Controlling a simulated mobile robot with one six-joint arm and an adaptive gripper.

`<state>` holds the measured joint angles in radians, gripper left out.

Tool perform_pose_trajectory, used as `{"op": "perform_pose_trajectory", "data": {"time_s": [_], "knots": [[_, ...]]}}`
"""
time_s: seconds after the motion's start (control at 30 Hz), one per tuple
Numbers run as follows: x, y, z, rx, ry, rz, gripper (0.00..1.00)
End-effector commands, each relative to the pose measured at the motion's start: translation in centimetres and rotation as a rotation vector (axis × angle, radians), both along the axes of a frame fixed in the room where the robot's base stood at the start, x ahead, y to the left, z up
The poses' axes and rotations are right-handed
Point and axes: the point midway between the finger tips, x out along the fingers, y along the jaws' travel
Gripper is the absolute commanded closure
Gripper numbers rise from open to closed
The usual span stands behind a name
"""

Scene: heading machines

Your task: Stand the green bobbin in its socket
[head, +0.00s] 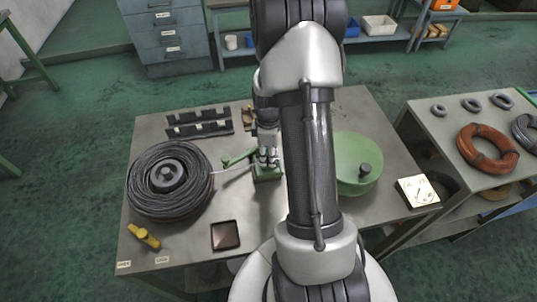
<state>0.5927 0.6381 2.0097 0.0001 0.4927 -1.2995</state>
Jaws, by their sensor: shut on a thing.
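My gripper (267,159) points down over the middle of the bench, its fingers close together. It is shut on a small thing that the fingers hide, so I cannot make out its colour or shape. A small green block (267,174) is right below the fingertips; I cannot tell whether they touch it. A slim green bar (238,158) with a rounded end reaches out to the left of the gripper. I cannot pick out the green bobbin or its socket for certain.
A dark wire coil (140,195) lies left, its wire end reaching towards the gripper. Black slotted racks (199,129) stand behind. A yellow tool (143,236), a brown tray (225,236) and a pale plate (417,191) lie on the bench (185,262). My arm hides the bench's middle.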

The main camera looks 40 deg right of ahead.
Motion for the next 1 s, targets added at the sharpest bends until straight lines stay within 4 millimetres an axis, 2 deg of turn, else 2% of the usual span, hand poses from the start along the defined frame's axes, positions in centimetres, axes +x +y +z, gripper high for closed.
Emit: {"op": "perform_pose_trajectory", "data": {"time_s": [0.2,0.23,0.53,0.87,1.0], "knots": [[0.0,0.0,-0.4,0.0,0.0,0.0,0.98],[0.0,0.0,-0.4,0.001,0.001,0.0,0.71],[0.0,0.0,-0.3,0.001,0.001,0.0,0.51],[0.0,0.0,-0.1,0.0,0.0,0.0,0.51],[0.1,0.0,1.4,-0.002,-0.001,0.0,0.51]]}}
